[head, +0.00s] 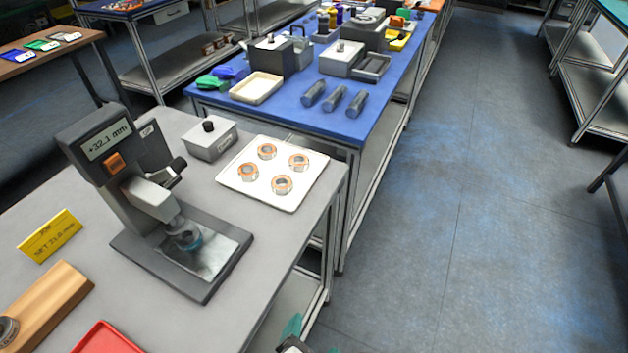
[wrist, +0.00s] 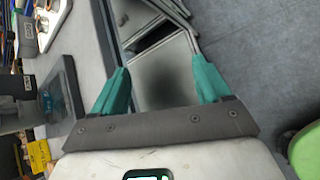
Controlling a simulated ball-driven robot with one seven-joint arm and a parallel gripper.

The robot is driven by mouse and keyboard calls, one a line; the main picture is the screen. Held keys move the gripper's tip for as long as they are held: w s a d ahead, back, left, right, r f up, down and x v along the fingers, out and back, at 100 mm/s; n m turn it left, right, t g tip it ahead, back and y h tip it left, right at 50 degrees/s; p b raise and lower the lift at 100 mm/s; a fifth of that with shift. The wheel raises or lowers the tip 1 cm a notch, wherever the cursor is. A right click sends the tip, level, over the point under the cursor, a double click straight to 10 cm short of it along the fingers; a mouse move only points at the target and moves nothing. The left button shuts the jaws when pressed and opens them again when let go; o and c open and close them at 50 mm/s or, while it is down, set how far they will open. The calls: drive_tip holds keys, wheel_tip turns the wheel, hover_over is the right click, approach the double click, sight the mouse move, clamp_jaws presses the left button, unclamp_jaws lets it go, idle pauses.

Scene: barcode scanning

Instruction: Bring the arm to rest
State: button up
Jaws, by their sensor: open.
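My gripper (wrist: 160,82) shows in the wrist view with its two teal fingers spread apart and nothing between them. Beyond the fingers are a lower shelf and the floor. In the head view only a teal fingertip (head: 292,326) and a bit of grey show at the bottom edge, beside the grey bench's right side. The rest of my arm is out of that view. The grey bench (head: 235,325) carries a measuring gauge (head: 110,140) reading +32.1 mm. My gripper is apart from all of these.
A white tray (head: 230,176) with several orange-rimmed rings lies behind the gauge, next to a grey box (head: 210,142). A yellow card (head: 50,236), wooden block (head: 45,305) and red tray (head: 106,340) are at left. A blue table (head: 300,125) stands behind. The floor (head: 480,240) at right is clear.

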drive_tip(key=s+d+f+m+g+h, duration=0.1)
drive_tip(key=d+f+m+g, duration=0.25)
drive_tip(key=d+m, duration=0.55)
drive_tip(key=s+d+f+m+g+h, duration=0.15)
drive_tip(key=d+f+m, duration=0.4)
drive_tip(key=d, duration=0.55)
drive_tip(key=s+d+f+m+g+y, duration=0.2)
drive_tip(key=s+d+m, duration=0.6)
drive_tip(key=m, duration=0.5)
drive_tip(key=shift+s+d+f+g+y, duration=0.2)
drive_tip(key=shift+d+g+y, duration=0.2)
drive_tip(key=shift+g, duration=0.2)
drive_tip(key=shift+w, duration=0.1)
